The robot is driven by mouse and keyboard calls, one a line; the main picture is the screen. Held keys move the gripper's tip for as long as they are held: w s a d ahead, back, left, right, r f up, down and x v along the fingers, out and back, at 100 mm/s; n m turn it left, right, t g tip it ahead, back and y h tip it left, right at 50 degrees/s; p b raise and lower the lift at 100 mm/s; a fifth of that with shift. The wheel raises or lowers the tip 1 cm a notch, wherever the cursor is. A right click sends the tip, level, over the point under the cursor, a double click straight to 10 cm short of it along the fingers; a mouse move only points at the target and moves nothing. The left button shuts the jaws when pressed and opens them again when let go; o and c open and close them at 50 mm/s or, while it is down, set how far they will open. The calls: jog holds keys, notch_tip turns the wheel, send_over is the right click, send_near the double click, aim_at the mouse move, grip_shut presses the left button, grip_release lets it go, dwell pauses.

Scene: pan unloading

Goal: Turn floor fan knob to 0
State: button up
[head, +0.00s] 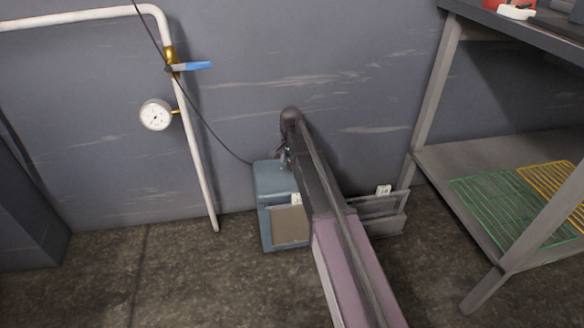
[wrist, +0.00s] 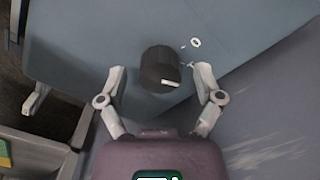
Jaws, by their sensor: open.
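The floor fan (head: 275,180) is a blue-grey box on the floor by the wall, partly hidden behind my arm in the head view. Its top panel (wrist: 100,45) fills much of the wrist view. A dark round knob (wrist: 159,66) with a white pointer mark stands on the panel, the mark toward the lower right of the knob. A white 0 label (wrist: 196,43) is printed to the upper right of the knob. My gripper (wrist: 160,80) is open, one finger on each side of the knob, with visible gaps. In the head view the gripper is mostly hidden by my arm.
A metal shelf unit (head: 433,95) stands at the right with green (head: 505,200) and yellow racks (head: 555,185) on its lower shelf. A white pipe (head: 195,150) with a gauge (head: 156,115) and blue-handled valve (head: 195,66) runs along the wall. A black cable (head: 210,130) reaches the fan.

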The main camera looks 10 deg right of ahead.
jog(key=shift+f, duration=0.25)
jog(key=shift+c, duration=0.3)
jog(key=c, duration=1.1)
jog(key=shift+d, duration=0.1)
jog(key=shift+n, duration=0.4)
jog(key=n, duration=0.4)
jog(key=shift+n, duration=2.1)
